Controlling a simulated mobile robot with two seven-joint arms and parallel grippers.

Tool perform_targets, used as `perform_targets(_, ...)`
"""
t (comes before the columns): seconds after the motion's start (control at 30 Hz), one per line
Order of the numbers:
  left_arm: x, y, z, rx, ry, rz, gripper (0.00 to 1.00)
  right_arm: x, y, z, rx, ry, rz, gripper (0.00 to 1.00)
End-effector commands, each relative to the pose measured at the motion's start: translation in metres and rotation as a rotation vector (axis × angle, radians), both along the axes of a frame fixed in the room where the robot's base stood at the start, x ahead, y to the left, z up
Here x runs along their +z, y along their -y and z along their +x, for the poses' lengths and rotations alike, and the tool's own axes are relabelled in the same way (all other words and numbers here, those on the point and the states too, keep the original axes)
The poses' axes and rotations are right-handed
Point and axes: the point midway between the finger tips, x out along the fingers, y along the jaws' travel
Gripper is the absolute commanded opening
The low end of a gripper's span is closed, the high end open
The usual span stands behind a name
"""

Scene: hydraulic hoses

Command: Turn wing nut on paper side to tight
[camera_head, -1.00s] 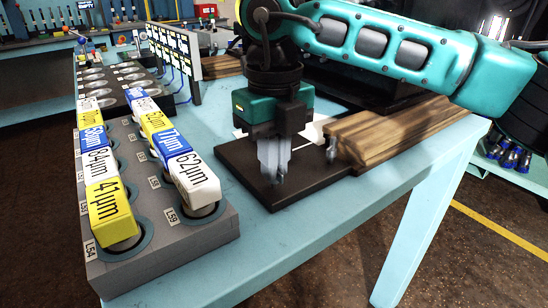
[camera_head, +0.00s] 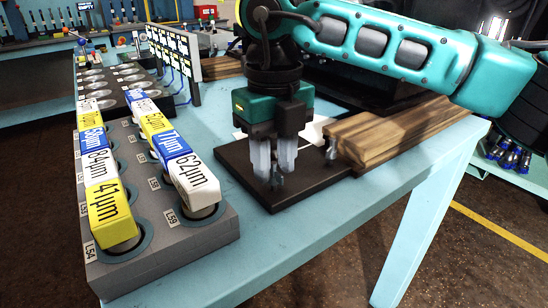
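My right gripper (camera_head: 273,172) reaches in from the right and points down over a black plate (camera_head: 310,184) on the light blue table. Its two pale fingers stand apart with a narrow gap. A small metal wing nut (camera_head: 276,181) shows at the fingertips, near the plate's front left edge; I cannot tell whether the fingers touch it. A second wing nut (camera_head: 331,150) stands upright on the plate to the right, beside the brown slatted stack. My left gripper is out of view.
A grey rack (camera_head: 190,238) with labelled, coloured filter boxes (camera_head: 108,208) stands left of the plate. A brown slatted stack (camera_head: 400,132) lies on the right. The blue tabletop (camera_head: 245,262) in front of the plate is clear.

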Motion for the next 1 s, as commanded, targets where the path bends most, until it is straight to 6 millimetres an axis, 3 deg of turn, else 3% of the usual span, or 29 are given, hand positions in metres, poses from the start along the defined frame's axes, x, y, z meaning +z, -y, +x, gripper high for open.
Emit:
perform_targets(0.17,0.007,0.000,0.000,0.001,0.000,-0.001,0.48,0.029,0.000,0.000,0.000,0.003,0.002,0.34)
perform_targets(0.4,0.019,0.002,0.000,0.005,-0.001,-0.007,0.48,0.084,0.000,0.000,-0.001,0.004,0.001,0.34)
perform_targets(0.6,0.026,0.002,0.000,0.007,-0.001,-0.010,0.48,0.115,0.000,0.000,-0.001,0.002,0.002,0.34)
perform_targets(1.0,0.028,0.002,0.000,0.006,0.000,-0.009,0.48,0.127,0.000,0.000,-0.001,0.001,0.001,0.34)
